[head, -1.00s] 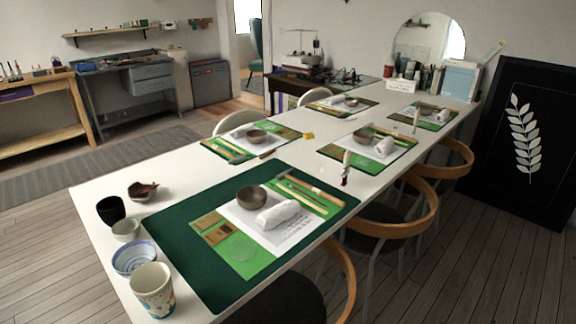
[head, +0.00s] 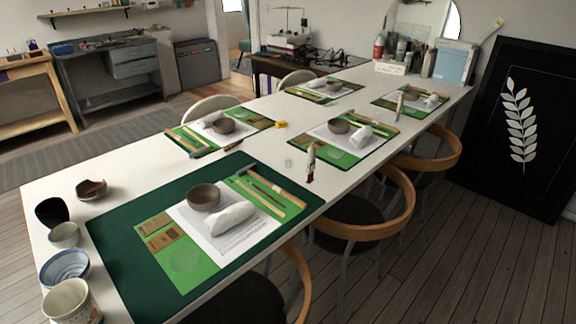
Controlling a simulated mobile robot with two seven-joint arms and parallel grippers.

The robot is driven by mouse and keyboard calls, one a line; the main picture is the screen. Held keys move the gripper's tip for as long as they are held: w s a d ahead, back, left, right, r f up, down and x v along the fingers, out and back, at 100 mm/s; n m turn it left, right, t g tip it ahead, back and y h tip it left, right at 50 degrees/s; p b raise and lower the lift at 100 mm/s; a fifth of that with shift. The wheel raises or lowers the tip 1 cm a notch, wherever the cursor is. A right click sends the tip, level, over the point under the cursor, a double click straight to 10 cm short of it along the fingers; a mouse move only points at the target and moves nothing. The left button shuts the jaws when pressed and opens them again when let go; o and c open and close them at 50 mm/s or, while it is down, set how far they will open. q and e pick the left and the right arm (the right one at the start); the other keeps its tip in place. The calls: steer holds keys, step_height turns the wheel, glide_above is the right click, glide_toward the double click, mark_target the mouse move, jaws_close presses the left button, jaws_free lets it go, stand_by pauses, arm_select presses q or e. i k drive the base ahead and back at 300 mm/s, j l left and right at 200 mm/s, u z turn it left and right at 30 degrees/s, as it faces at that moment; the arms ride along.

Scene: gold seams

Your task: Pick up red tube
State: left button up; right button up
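A small white tube with a red base (head: 310,163) stands upright on the white table (head: 130,153) near its right edge, just past the nearest green mat. A second slim whitish tube (head: 399,103) stands farther along the same edge; its colours are too small to tell. Neither of my grippers is in view, and nothing is touching the tubes.
The large dark green mat (head: 115,250) holds a grey bowl (head: 204,197), a rolled white cloth (head: 230,217) and tools. Cups and bowls stand at the near left edge. Several chairs, one with a wooden back (head: 385,228), line the right side.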

mark_target(311, 167)
steer(key=i+l, duration=0.4)
steer(key=i+l+u, duration=0.35)
steer(key=l+u, duration=0.15)
steer(key=l, duration=0.2)
